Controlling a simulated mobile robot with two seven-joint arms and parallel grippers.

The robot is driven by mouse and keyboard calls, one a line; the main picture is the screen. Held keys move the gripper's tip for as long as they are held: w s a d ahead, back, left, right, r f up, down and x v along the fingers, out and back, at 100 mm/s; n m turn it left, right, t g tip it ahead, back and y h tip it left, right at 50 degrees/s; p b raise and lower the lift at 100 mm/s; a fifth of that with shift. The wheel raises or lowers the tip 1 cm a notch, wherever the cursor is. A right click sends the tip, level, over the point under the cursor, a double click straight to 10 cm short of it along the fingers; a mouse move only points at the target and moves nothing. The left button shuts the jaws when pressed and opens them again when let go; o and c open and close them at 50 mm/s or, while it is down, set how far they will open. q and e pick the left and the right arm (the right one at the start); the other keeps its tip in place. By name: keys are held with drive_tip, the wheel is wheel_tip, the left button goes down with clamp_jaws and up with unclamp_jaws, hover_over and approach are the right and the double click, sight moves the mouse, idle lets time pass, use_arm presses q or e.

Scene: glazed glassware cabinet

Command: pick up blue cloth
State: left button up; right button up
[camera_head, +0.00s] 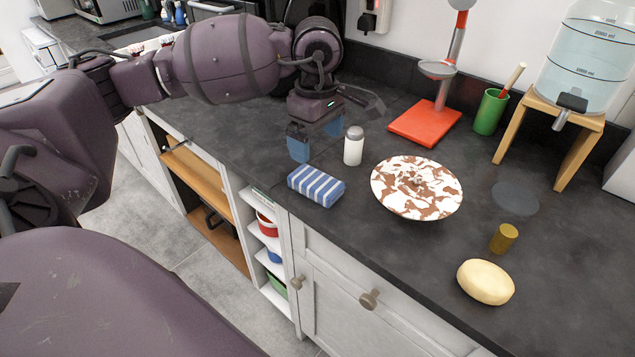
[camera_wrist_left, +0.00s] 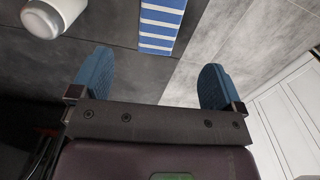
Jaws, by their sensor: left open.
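The blue cloth (camera_head: 316,185) is a folded block with blue and white stripes. It lies on the dark counter close to its front edge, left of the brown and white plate. In the left wrist view the cloth (camera_wrist_left: 162,22) shows at the top, ahead of the fingers. My left gripper (camera_head: 317,142) is open and empty, with blue fingertips, behind the cloth and apart from it. The fingers (camera_wrist_left: 157,85) stand wide apart in the left wrist view. My right gripper is not in view.
A white shaker (camera_head: 354,146) stands close to my left gripper and the cloth. A brown and white plate (camera_head: 416,187) sits right of the cloth. Further right are a yellow-brown cylinder (camera_head: 504,238) and a pale round piece (camera_head: 485,282). A red-based stand (camera_head: 425,123) is behind.

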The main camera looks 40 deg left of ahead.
use_arm(q)
hover_over(319, 181)
drive_tip(key=f, duration=0.4)
drive_tip(key=shift+a+f, duration=0.2)
drive_tip(key=shift+f, duration=0.2)
drive_tip(key=shift+w+f, duration=0.1)
drive_tip(key=shift+f, duration=0.65)
wheel_tip(319, 181, down, 4)
drive_tip(key=shift+d+f+b, duration=0.15)
drive_tip(key=shift+f+b, duration=0.05)
drive_tip(key=shift+b, duration=0.2)
drive_tip(key=c, duration=1)
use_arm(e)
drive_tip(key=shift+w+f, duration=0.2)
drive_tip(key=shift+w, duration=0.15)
use_arm(q)
drive_tip(key=shift+r, duration=0.1)
